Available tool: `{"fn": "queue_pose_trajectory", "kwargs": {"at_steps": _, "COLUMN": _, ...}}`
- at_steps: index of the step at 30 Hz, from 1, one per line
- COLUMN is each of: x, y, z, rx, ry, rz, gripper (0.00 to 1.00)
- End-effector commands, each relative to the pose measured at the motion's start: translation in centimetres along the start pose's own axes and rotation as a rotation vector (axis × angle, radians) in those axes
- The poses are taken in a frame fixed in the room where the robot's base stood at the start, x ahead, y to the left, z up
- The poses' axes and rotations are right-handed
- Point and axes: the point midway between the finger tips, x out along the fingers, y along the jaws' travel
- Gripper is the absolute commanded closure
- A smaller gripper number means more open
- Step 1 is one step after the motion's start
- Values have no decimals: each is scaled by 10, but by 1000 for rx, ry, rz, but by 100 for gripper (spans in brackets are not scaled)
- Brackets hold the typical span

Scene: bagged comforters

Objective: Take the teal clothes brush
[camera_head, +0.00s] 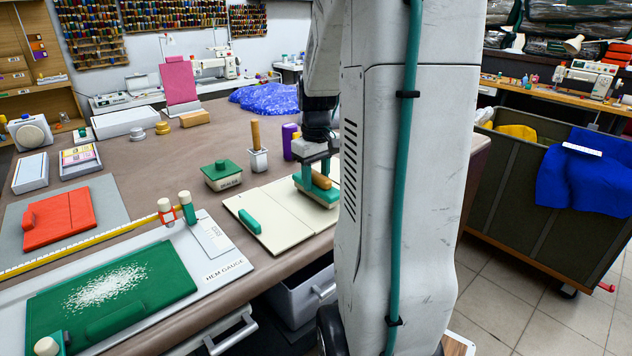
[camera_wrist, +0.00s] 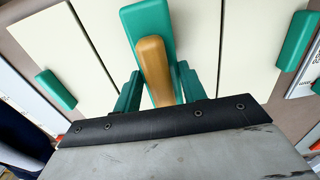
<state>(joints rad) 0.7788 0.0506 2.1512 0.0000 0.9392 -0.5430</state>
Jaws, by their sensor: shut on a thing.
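The teal clothes brush (camera_head: 318,194) has a flat teal body and a wooden grip. It is at the cream folding board (camera_head: 272,232), near the table's right part. In the wrist view the brush (camera_wrist: 148,18) lies beyond the jaws, with its tan grip (camera_wrist: 153,65) running back between them. My gripper (camera_head: 318,175) points down over the brush, its teal fingers (camera_wrist: 158,85) on either side of the wooden grip. It is shut on the brush. I cannot tell whether the brush touches the board.
A green-lidded box (camera_head: 222,176) and a white cup with a wooden-handled tool (camera_head: 258,160) stand left of my gripper. A purple cylinder (camera_head: 290,140) stands close behind it. A hem gauge board (camera_head: 222,268) lies in front left. A cloth cart (camera_head: 530,195) stands on the right.

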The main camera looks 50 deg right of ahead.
Motion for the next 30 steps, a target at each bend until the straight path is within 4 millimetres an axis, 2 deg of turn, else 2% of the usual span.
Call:
{"fn": "queue_pose_trajectory", "kwargs": {"at_steps": 6, "x": -28, "y": 0, "z": 0, "rx": 0, "ry": 3, "rz": 2, "gripper": 84}}
{"fn": "queue_pose_trajectory", "kwargs": {"at_steps": 11, "x": -30, "y": -10, "z": 33, "rx": 3, "ry": 2, "rz": 1, "gripper": 84}}
{"fn": "queue_pose_trajectory", "kwargs": {"at_steps": 21, "x": -38, "y": -34, "z": 117, "rx": 3, "ry": 3, "rz": 2, "gripper": 84}}
{"fn": "queue_pose_trajectory", "kwargs": {"at_steps": 24, "x": -39, "y": -39, "z": 133, "rx": 3, "ry": 2, "rz": 2, "gripper": 84}}
{"fn": "queue_pose_trajectory", "kwargs": {"at_steps": 30, "x": -41, "y": -44, "z": 150, "rx": 1, "ry": 1, "rz": 1, "gripper": 84}}
